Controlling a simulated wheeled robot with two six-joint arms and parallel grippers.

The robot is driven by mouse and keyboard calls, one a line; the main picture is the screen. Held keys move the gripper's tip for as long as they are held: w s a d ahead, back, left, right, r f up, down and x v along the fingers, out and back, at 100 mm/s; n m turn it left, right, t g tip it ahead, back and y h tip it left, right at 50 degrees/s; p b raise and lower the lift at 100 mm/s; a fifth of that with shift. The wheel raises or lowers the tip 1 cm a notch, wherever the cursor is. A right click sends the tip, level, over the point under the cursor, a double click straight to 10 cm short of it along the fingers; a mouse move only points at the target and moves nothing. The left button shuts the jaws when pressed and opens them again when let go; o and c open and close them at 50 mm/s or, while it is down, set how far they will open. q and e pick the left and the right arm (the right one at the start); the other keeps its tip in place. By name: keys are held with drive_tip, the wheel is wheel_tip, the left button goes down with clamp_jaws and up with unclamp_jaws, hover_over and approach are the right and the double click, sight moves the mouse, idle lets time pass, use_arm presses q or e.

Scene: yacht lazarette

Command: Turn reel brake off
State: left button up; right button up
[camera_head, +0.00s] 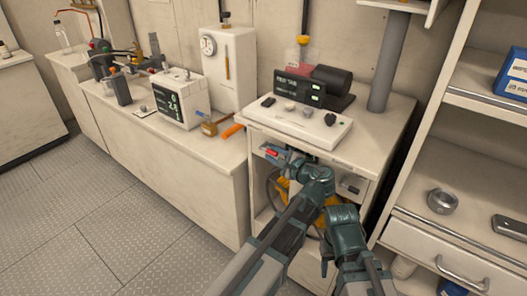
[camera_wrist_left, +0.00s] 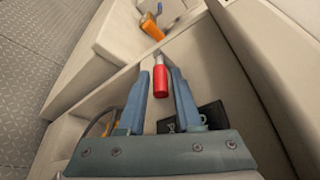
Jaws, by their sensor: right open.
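A lever with a red grip (camera_wrist_left: 161,80) sits between the two fingers of my left gripper (camera_wrist_left: 160,88) in the left wrist view. The fingers stand apart on either side, with narrow gaps showing. In the head view the red grip (camera_head: 272,153) shows at the front of the cabinet, under its top, beside my left gripper (camera_head: 277,155). A yellow reel (camera_head: 283,190) sits inside the cabinet, mostly hidden by my arms. My right gripper (camera_head: 335,247) is low in front of the cabinet, apart from the lever. I cannot make out the brake's marked positions.
A control panel (camera_head: 300,118) with knobs and a display (camera_head: 299,89) stand on the cabinet top. An orange-handled valve (camera_head: 232,130) is to the left, also in the wrist view (camera_wrist_left: 152,29). Shelves with a drawer (camera_head: 440,255) close off the right. The floor at left is clear.

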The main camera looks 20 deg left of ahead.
use_arm(q)
clamp_jaws()
idle(1.5)
